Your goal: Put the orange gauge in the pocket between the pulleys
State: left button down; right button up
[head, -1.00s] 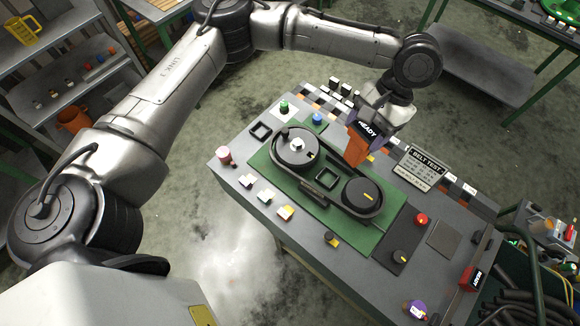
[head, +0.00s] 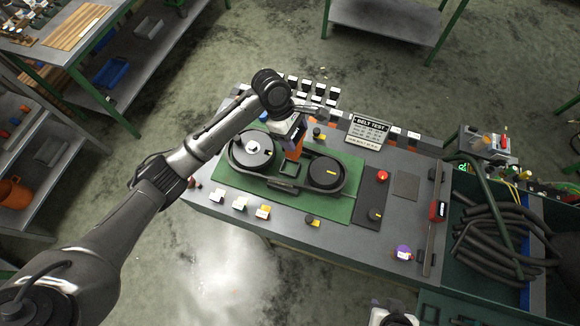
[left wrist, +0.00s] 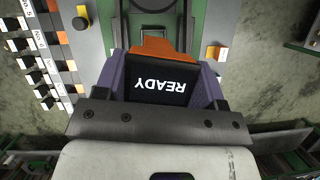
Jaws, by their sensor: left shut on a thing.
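The orange gauge (head: 294,151) is held by my left gripper (head: 292,139), pointing down over the gap between the two black pulleys. In the left wrist view, the orange gauge (left wrist: 155,47) sticks out beyond the purple fingers, in front of a READY panel. The left pulley (head: 253,150) has a silver hub; the right pulley (head: 326,173) has a yellow mark.
The green plate (head: 340,208) lies on the grey bench panel, with a black belt around the pulleys. A BELT TEST sign (head: 369,130) stands behind. A red button (head: 383,176) and knobs sit right. A bin of dark hoses (head: 500,235) stands far right.

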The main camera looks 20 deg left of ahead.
aim_at(290, 154)
pick_arm(q)
jog(key=shift+a+f+n+t, duration=0.3)
jog(key=shift+a+f+n, duration=0.1)
jog(key=shift+f+n, duration=0.3)
notch_tip(290, 154, down, 6)
jog(key=shift+s+a+r, duration=0.1)
jog(key=shift+a, duration=0.05)
jog(key=shift+f, duration=2.3)
jog(key=shift+c, duration=1)
grip_release()
jog(key=shift+f, duration=0.2)
jog(key=v, duration=1.2)
jog(key=shift+s+r, duration=0.1)
jog(key=shift+r, duration=0.05)
